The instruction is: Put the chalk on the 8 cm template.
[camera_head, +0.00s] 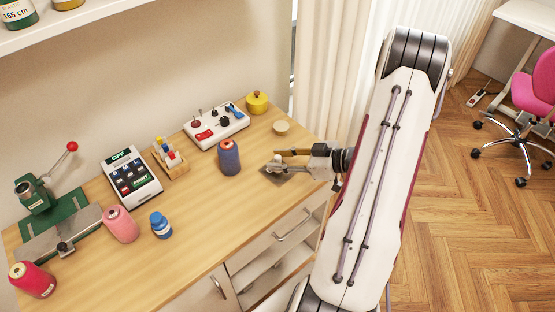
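My gripper (276,160) reaches in from the right, low over the right end of the wooden table. Its two tan fingers point left. A small whitish piece (273,168), perhaps the chalk, shows at the fingertips. I cannot tell whether the fingers hold it or are apart from it. A flat dark grey plate (291,177), perhaps the 8 cm template, lies on the table under the fingers, partly hidden by them. No size mark can be read on it. A wooden holder (177,167) with small coloured pieces stands farther left.
A blue spool (229,158) stands left of my gripper, and a small tan bowl (281,128) behind it. A white control box (217,124), a yellow pot (257,102), a switch panel (132,176), a pink spool (120,224) and a green press (59,220) stand farther off. The table's front middle is clear.

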